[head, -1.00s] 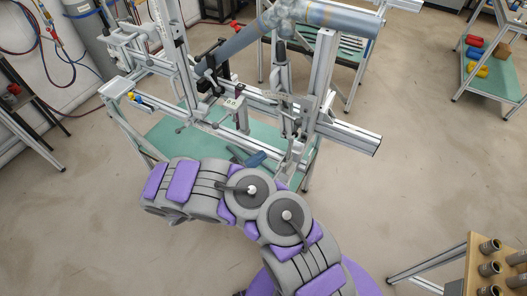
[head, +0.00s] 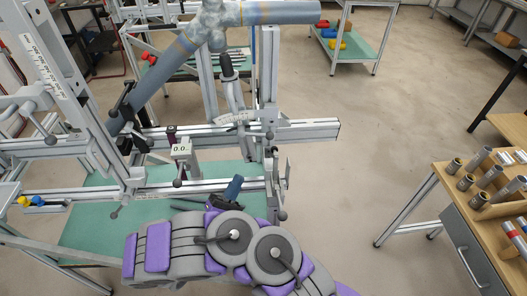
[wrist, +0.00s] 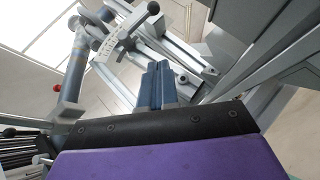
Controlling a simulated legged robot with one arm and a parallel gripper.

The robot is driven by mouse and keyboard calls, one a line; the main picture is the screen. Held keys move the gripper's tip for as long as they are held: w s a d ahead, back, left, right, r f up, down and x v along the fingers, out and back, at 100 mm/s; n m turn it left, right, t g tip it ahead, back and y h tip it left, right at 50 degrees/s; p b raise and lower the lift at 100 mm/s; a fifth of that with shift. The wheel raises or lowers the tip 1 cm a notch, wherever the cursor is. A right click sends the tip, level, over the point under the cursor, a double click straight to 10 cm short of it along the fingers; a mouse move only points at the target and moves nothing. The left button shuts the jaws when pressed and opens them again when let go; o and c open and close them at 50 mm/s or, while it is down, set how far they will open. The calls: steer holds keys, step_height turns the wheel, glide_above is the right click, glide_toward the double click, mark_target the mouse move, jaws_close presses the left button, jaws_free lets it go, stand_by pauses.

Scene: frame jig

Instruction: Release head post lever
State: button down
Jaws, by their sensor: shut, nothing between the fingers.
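The frame jig, with aluminium rails (head: 310,131), uprights and clamps, fills the left and middle of the head view. Several black-knobbed levers sit on it. One lever (head: 282,214) is at the right post's lower end, and another (head: 178,182) is under a block marked with digits. I cannot tell which is the head post lever. My gripper (head: 235,186) has blue fingers, shut and empty, in front of the jig near the right post. In the wrist view its fingers (wrist: 158,82) are together, with a black-knobbed lever (wrist: 152,10) beyond them, apart from the tips.
Thick grey-blue tubes (head: 272,13) are held at the jig's top. A green shelf (head: 85,231) lies low under the jig. A wooden-topped bench (head: 440,176) with metal cylinders stands at right. Open floor (head: 385,120) lies between bench and jig.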

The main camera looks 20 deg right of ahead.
steer(key=shift+a, duration=0.25)
steer(key=shift+d, duration=0.1)
